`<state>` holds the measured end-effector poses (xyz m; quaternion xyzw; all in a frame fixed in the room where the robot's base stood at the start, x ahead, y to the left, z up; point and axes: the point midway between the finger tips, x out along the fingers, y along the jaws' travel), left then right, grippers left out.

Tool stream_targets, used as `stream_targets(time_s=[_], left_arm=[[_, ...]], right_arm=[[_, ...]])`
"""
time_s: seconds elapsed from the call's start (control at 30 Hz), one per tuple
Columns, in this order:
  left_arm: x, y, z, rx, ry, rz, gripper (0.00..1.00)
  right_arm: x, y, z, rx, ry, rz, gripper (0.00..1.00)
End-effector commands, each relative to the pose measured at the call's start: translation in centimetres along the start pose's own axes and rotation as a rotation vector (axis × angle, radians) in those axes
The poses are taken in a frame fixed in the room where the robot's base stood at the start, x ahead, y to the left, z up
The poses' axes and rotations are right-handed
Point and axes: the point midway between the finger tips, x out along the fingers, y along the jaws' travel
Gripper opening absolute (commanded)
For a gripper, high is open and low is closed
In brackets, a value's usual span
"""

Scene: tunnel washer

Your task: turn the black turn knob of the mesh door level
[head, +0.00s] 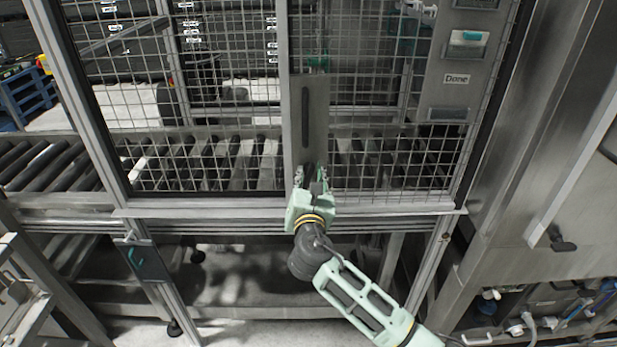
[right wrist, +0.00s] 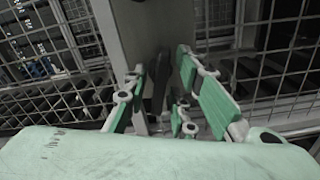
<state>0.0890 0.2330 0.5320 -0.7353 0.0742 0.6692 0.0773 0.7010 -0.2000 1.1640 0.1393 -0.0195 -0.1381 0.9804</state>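The mesh door (head: 225,60) stands in front of me, with a grey metal plate (head: 316,95) on its middle upright. A black upright bar (head: 305,118), which looks like the turn knob, sits on this plate and stands about vertical. My right gripper (head: 311,178) is at the plate's lower end, just below the black bar, fingers pointing at the door. In the right wrist view its green-padded fingers (right wrist: 160,92) are apart, with a dark upright piece (right wrist: 160,80) between and beyond them. I cannot tell whether they touch it. My left gripper is out of view.
A roller conveyor (head: 50,165) runs behind the mesh. A panel with a "Done" label (head: 456,79) is on the door's right. A steel cabinet (head: 570,150) stands at the right. A grey frame rail (head: 400,215) lies below the door.

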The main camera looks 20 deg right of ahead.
Motion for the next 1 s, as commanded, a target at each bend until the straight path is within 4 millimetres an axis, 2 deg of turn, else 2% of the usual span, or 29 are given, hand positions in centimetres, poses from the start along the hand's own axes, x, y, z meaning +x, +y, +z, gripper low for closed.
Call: stream_targets(time_s=[0.03, 0.23, 0.67, 1.0], left_arm=[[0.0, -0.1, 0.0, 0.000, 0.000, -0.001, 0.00], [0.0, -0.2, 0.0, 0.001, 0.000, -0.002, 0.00], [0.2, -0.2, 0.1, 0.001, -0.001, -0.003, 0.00], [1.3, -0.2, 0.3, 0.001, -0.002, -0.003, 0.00]], right_arm=[[0.0, 0.0, 0.0, 0.000, 0.000, 0.000, 0.17], [0.0, 0.0, 0.0, 0.000, 0.000, -0.001, 0.00], [0.0, -0.1, -0.1, 0.030, 0.001, -0.003, 0.00], [0.0, -0.2, -0.3, 0.236, 0.001, -0.005, 0.00]])
